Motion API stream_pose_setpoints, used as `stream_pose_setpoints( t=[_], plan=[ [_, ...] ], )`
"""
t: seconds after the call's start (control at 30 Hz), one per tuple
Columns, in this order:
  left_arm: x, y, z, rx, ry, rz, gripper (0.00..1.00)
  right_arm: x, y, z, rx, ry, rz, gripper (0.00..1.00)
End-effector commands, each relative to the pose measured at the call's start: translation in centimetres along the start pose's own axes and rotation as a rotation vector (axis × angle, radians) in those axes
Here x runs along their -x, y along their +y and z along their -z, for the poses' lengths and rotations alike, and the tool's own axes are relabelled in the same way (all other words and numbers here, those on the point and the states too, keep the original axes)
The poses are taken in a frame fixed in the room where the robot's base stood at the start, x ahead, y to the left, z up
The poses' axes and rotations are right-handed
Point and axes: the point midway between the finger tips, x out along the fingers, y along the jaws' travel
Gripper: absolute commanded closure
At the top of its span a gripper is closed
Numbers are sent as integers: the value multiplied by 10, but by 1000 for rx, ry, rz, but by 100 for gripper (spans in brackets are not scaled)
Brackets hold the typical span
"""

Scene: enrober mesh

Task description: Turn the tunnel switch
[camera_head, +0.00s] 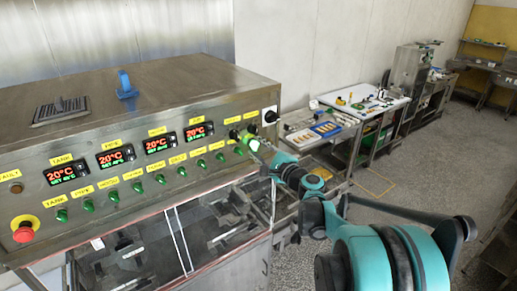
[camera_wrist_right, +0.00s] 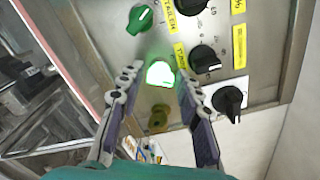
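The tunnel switch appears to be the brightly lit green knob (camera_wrist_right: 160,73) at the end of the panel's lower row; the small label beside it is hard to read. It glows green in the head view too (camera_head: 252,143). My right gripper (camera_wrist_right: 159,76) is open, with one finger on each side of the lit knob and small gaps showing on both sides. In the head view my right gripper (camera_head: 257,149) reaches the panel's right end, where the arm partly hides it. My left gripper is in neither view.
Black knobs (camera_wrist_right: 204,59) sit close beside the lit one, and an unlit green knob (camera_wrist_right: 140,19) is nearby. A red emergency stop (camera_head: 23,232) is at the panel's left. A blue handle (camera_head: 126,85) stands on top. A white worktable (camera_head: 353,97) is behind.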

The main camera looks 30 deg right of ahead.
Motion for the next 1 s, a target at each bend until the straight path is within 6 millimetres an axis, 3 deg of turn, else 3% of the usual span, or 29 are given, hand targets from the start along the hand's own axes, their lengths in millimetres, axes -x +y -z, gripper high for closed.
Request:
stream_pose_setpoints(
  t=[0.03,0.13,0.57,1.0],
  plan=[
    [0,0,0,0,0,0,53,0,0,0,0,0,0,73],
    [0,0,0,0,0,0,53,0,0,0,0,0,0,100],
    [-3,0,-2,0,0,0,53,0,1,0,54,0,-1,100],
    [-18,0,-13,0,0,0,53,0,2,1,394,-1,-1,100]
  ],
)
